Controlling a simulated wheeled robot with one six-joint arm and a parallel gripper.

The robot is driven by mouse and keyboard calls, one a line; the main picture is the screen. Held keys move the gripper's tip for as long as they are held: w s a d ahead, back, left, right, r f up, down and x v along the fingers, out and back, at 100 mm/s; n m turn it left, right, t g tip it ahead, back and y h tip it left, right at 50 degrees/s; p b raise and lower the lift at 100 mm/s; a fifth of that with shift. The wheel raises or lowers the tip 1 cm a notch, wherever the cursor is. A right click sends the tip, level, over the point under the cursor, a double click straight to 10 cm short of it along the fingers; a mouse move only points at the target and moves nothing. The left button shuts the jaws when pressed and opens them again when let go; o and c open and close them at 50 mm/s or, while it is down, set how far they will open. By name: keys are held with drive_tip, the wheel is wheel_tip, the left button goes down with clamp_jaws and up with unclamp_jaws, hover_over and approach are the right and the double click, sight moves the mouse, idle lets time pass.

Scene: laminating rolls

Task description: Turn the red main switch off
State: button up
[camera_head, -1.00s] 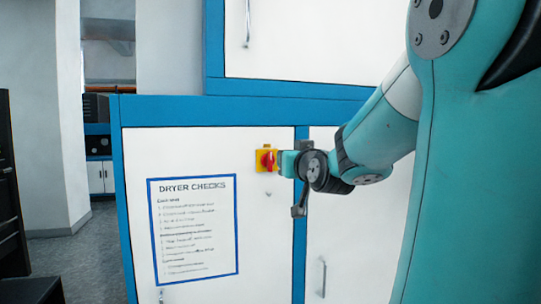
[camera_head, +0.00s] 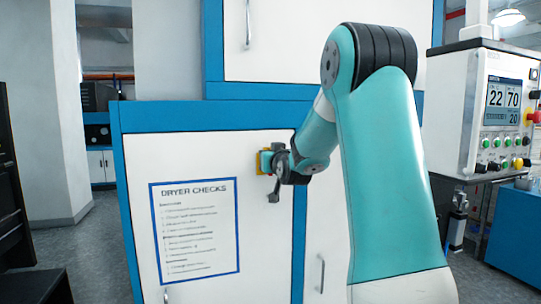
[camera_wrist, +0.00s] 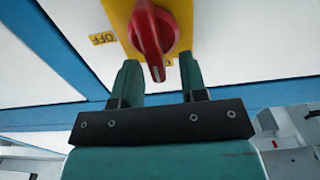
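The red main switch (camera_wrist: 150,32) is a rotary knob on a yellow plate (camera_wrist: 185,12), fixed to the white cabinet door. An OFF label (camera_wrist: 103,38) sits to the left of the knob in the wrist view. My gripper (camera_wrist: 160,75) is open, with its two green fingers apart and the knob's end close to the gap between them. I cannot tell whether the fingers touch it.
A DRYER CHECKS sheet (camera_head: 195,232) is on the door below and left. Door handles (camera_head: 321,274) stick out nearby. A control panel (camera_head: 508,105) with a display and coloured buttons stands at the right. Open floor lies at the left.

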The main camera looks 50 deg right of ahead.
clamp_jaws()
drive_tip(key=shift+s+d+f+m+b, duration=0.25)
drive_tip(key=shift+d+f+m+b, duration=0.2)
drive_tip(key=shift+m+b, duration=2.2)
drive_tip(key=shift+s+d+f+m+b, duration=0.25)
drive_tip(key=shift+f+m+b, duration=0.25)
drive_tip(key=shift+m+b, duration=2.2)
drive_tip(key=shift+s+d+f+m+b, duration=0.2)
drive_tip(key=shift+d+f+m+b, duration=0.25)
drive_tip(key=shift+m+b, duration=2.2)
drive_tip(key=shift+m+p, duration=0.95)
drive_tip(key=shift+m, duration=0.05)
